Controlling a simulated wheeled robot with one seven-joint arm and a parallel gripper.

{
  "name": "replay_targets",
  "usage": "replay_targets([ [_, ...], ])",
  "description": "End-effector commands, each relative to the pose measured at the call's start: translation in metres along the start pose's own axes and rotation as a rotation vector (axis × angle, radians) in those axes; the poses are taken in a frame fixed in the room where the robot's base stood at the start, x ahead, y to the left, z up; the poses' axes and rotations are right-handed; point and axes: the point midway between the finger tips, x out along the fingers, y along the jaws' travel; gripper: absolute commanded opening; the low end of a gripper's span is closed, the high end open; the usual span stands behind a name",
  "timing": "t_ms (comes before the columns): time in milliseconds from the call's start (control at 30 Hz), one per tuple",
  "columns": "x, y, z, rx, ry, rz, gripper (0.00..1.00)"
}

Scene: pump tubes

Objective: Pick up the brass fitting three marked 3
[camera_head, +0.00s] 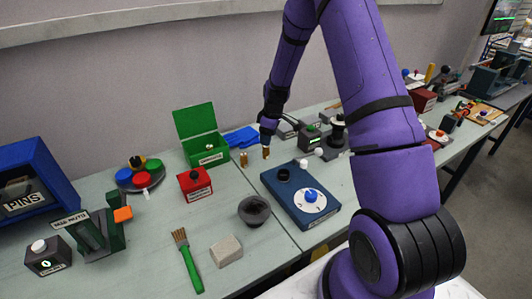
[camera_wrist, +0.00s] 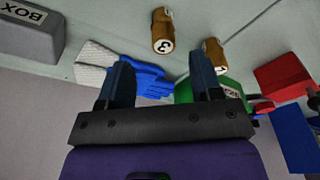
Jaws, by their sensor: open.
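The brass fitting marked 3 (camera_wrist: 163,32) stands on the table in the wrist view, just beyond the gap between my fingertips. In the head view, one brass fitting (camera_head: 266,153) is directly below my gripper (camera_head: 267,143), and the other brass fitting (camera_head: 244,159) is to the left. My gripper (camera_wrist: 160,61) is open, with nothing between its fingers. The fingers look apart from the marked fitting.
A blue glove (camera_wrist: 143,80) lies behind the fingers. The open green box (camera_head: 206,149) and red box (camera_head: 195,184) are left of the fittings. A blue dial box (camera_head: 322,210) is to the right and a dark bowl (camera_head: 254,211) is in front.

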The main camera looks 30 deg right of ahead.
Motion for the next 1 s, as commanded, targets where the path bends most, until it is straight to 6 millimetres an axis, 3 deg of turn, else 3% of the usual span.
replay_targets([
  [133, 0.018, -0.001, 0.000, 0.000, -0.001, -0.001, 0.59],
  [367, 0.028, -0.001, 0.000, 0.000, -0.001, -0.001, 0.59],
  [700, 0.071, -0.004, 0.002, 0.001, -0.001, -0.001, 0.59],
  [967, 0.075, -0.004, 0.001, 0.000, 0.000, 0.000, 0.59],
  [1000, 0.075, -0.004, 0.001, 0.000, 0.000, 0.000, 0.52],
])
